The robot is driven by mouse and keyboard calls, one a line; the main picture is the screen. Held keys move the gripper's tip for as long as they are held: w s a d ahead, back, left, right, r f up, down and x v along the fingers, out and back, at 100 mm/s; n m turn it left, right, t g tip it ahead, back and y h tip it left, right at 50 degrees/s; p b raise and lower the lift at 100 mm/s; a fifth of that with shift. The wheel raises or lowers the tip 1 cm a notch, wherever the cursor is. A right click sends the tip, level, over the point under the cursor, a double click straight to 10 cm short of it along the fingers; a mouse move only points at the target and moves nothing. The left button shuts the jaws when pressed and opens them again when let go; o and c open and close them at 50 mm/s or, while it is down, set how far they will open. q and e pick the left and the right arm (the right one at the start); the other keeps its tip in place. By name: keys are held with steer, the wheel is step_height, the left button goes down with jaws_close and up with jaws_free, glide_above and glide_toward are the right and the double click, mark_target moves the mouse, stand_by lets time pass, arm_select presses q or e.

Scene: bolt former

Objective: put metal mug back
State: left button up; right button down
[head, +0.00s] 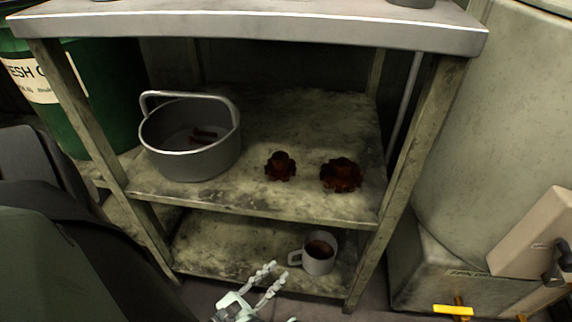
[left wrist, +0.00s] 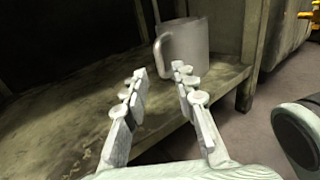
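The metal mug (head: 320,256) stands upright on the bottom shelf (head: 215,250), near its front right corner, with its handle toward the left. Something dark brown shows inside it. My left gripper (head: 268,276) is in front of the shelf, to the left of the mug, open and empty. In the left wrist view the mug (left wrist: 188,48) stands beyond the open fingertips (left wrist: 160,72), a little to the right, with its handle facing my gripper. The fingers do not appear to touch it. My right gripper is not in view.
The middle shelf (head: 230,197) above holds a grey metal pot (head: 190,150) and two rusty gear-like parts (head: 281,166) (head: 341,175). A worn table leg (head: 400,180) rises just right of the mug. A green barrel (head: 100,95) stands at left, a large pale machine (head: 480,130) at right.

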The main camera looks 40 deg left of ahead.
arm_select(q)
steer(key=s, duration=0.5)
steer(key=shift+s+a, duration=0.15)
steer(key=shift+s, duration=0.25)
